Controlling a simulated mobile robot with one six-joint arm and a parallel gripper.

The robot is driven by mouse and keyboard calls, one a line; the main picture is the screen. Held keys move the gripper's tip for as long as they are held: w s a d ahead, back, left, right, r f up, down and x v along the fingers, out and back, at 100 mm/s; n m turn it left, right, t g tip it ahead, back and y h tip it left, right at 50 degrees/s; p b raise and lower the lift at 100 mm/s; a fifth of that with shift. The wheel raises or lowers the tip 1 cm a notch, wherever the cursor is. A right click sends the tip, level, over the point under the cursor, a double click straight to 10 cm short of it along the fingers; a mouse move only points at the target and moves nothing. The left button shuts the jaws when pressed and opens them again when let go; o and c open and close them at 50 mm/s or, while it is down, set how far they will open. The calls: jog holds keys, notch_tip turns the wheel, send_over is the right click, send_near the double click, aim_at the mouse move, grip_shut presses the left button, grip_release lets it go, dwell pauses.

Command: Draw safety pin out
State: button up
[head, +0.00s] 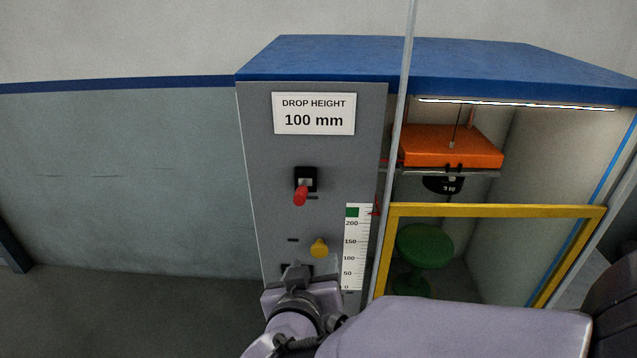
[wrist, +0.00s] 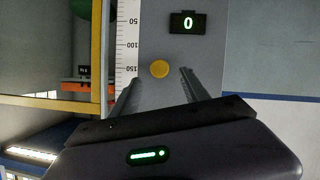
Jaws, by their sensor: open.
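A round yellow knob (head: 319,248) sits on the grey front panel (head: 262,215), beside the lower part of the scale; it looks like the safety pin's head. In the wrist view the yellow knob (wrist: 160,69) shows in line with the gap between the fingers. My gripper (head: 297,272) is open and empty, just below and left of the knob in the head view. I see no finger touching the knob; the remaining distance is hard to tell. A red-handled lever (head: 301,194) is higher on the panel.
A white scale (head: 353,250) runs along the panel's right edge. A counter (wrist: 187,23) reads 0. A sign (head: 314,114) reads 100 mm. A grey post (head: 398,130) stands near the panel.

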aim_at(319, 253)
jog(key=b+x, duration=0.2)
jog(key=x, duration=0.3)
jog(key=shift+w+d+f, duration=0.15)
jog(key=shift+w+f, duration=0.1)
jog(key=shift+w, duration=0.05)
jog(key=shift+r, duration=0.1)
grip_shut()
dwell(0.9)
